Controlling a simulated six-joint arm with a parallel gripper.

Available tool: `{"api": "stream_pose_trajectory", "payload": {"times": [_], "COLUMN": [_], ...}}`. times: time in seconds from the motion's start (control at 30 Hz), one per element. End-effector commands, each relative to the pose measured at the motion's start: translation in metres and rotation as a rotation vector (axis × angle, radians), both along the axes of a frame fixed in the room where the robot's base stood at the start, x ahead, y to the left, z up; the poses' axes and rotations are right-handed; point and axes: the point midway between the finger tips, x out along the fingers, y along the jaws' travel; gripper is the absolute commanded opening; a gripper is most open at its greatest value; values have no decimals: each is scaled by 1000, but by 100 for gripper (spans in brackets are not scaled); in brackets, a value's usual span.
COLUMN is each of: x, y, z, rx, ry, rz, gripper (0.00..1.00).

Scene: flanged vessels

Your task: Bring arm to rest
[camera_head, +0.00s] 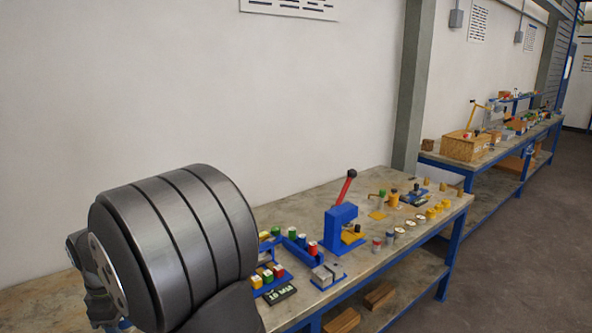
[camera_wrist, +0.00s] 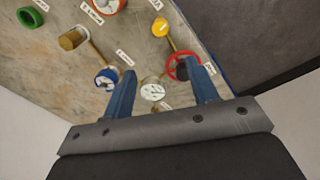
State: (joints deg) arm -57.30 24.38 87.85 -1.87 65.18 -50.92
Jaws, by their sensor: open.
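My gripper (camera_wrist: 162,67) shows in the wrist view as two blue fingers spread apart, with nothing held between them. It hangs over the bench top (camera_wrist: 60,80), and its height above it is hard to tell. A blue-ringed piece (camera_wrist: 106,78) appears beside the left finger and a red ring (camera_wrist: 181,66) beside the right finger. A white disc (camera_wrist: 152,91) shows between the fingers. I cannot tell if any touch. In the head view a large grey arm link of mine fills the lower left, and the gripper is out of sight.
A blue press (camera_head: 341,228) with a red lever stands on the workbench (camera_head: 378,262), with coloured blocks (camera_head: 268,273) to its left and small flanged parts (camera_head: 398,230) to its right. A second bench (camera_head: 470,170) stands farther back. A wall (camera_head: 200,90) runs behind.

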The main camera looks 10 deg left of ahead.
Motion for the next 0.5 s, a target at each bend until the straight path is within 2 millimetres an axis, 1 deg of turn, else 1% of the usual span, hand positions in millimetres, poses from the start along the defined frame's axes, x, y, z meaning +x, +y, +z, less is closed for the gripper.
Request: {"api": "stream_pose_trajectory", "payload": {"times": [0.03, 0.5], "x": [0, 4], "y": [-1, 0], "z": [-16, -111], "rx": [-11, -11], "ry": [7, 7], "rz": [0, -1], "gripper": [54, 54]}}
